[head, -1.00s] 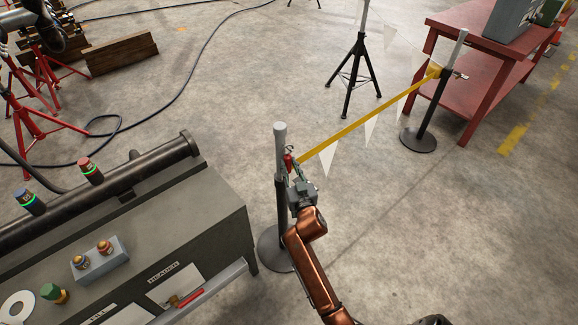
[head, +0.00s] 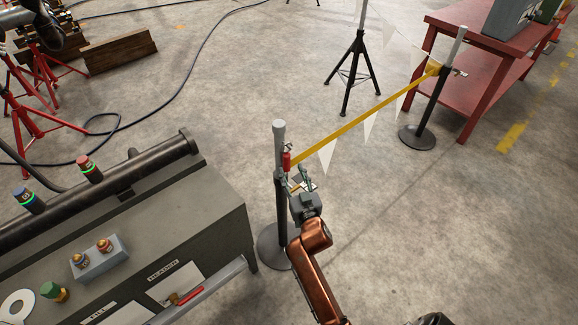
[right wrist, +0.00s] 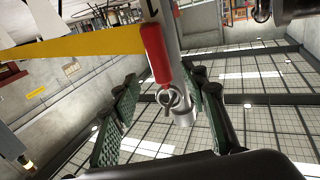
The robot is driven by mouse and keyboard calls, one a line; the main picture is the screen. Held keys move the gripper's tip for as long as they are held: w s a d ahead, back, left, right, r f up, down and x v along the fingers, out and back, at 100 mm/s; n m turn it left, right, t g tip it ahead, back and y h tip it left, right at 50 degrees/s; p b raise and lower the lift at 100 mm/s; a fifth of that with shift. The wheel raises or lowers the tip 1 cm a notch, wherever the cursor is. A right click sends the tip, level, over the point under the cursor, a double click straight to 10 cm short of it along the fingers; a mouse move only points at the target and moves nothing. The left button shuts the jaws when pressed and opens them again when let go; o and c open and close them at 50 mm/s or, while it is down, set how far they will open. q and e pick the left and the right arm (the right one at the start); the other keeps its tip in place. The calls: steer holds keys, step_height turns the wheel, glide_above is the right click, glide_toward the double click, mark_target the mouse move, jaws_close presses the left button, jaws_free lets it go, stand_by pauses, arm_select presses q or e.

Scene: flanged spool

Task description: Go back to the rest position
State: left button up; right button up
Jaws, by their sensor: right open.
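My right gripper (head: 301,180) is open and empty beside the near barrier post (head: 280,150), a little below its top. A red tag or lock body (head: 286,161) hangs at the post where the yellow strap (head: 350,126) ends. In the right wrist view, the red piece (right wrist: 156,54) with a metal ring at its end shows between and beyond the two green-padded fingers (right wrist: 160,115), apart from them. My left gripper does not show clearly in the head view.
The grey workbench (head: 215,215) with a dark pipe (head: 120,178) and several small fittings stands at the left. A red table (head: 480,35) stands at the far right, near the second post (head: 432,105). The floor to the right is clear.

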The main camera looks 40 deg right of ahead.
steer(key=s+a+f+n+g+y, duration=0.1)
steer(key=s+a+f+g+y, duration=0.15)
steer(key=s+f, duration=0.85)
steer(key=s+a+f+n+g+y, duration=0.15)
steer(key=f+g, duration=0.25)
steer(key=f, duration=1.5)
steer(key=s+a+f+n+g, duration=0.15)
steer(key=s+f+g, duration=0.35)
steer(key=s+f, duration=1.25)
steer(key=s+a+f+g+y, duration=0.1)
steer(key=s+f+g, duration=0.15)
steer(key=s, duration=0.75)
steer(key=s+a+f+g, duration=0.15)
steer(key=s+f, duration=0.25)
steer(key=s, duration=0.6)
steer(key=s+a+f+g+y, duration=0.15)
steer(key=s+f, duration=0.25)
steer(key=s, duration=0.6)
arm_select(q)
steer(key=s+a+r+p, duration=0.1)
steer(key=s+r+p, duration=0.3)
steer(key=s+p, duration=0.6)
steer(key=p, duration=0.6)
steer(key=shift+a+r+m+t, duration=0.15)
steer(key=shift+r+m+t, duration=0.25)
arm_select(e)
steer(key=s+d+r+n, duration=0.1)
steer(key=s+r, duration=0.4)
steer(key=s, duration=0.3)
steer(key=shift+s+d, duration=0.4)
